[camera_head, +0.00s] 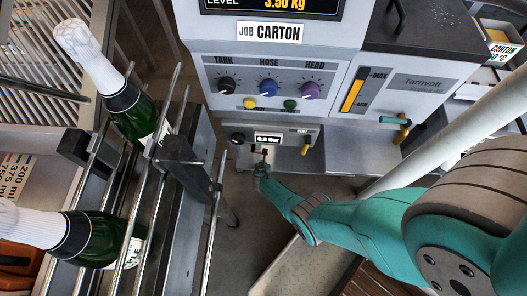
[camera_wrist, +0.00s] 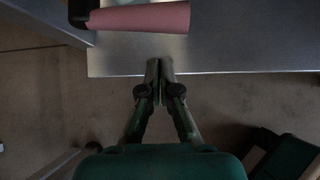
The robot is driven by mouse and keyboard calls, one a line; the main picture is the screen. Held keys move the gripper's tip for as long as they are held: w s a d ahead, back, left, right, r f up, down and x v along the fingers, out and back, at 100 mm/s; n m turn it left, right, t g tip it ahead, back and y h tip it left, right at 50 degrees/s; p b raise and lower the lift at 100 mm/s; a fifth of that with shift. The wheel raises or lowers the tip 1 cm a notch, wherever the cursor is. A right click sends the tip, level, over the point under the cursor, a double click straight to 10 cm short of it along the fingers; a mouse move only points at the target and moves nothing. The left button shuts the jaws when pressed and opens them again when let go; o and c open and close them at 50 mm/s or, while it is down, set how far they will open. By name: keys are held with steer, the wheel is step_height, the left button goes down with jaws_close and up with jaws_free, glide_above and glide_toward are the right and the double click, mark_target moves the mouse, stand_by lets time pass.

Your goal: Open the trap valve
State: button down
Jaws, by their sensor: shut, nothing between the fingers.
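My gripper (camera_head: 262,158) is in front of the lower panel of the grey machine, just under a small lit display. In the wrist view its two fingers (camera_wrist: 160,68) are closed together with nothing between them, near the edge of a grey metal surface. No label naming the trap valve is readable. A small yellow lever (camera_head: 305,146) hangs right of the display, apart from my gripper. A brass valve with a teal handle (camera_head: 394,120) is on the machine's right side, farther off. A pink cylinder with a dark end (camera_wrist: 140,17) lies ahead of the fingertips in the wrist view.
Knobs for tank, hose and head (camera_head: 267,87) are on the upper panel. A black knob (camera_head: 238,138) is left of the display. Green bottles with white foil tops (camera_head: 92,240) lie on the metal rail rack at left. Open floor (camera_head: 250,235) lies below my gripper.

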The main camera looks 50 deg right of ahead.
steer(key=shift+w+d+r, duration=0.25)
steer(key=shift+d+r, duration=0.1)
steer(key=shift+r, duration=0.4)
steer(key=shift+w+d+r, duration=0.25)
steer(key=shift+d+r, duration=0.1)
steer(key=shift+r, duration=0.4)
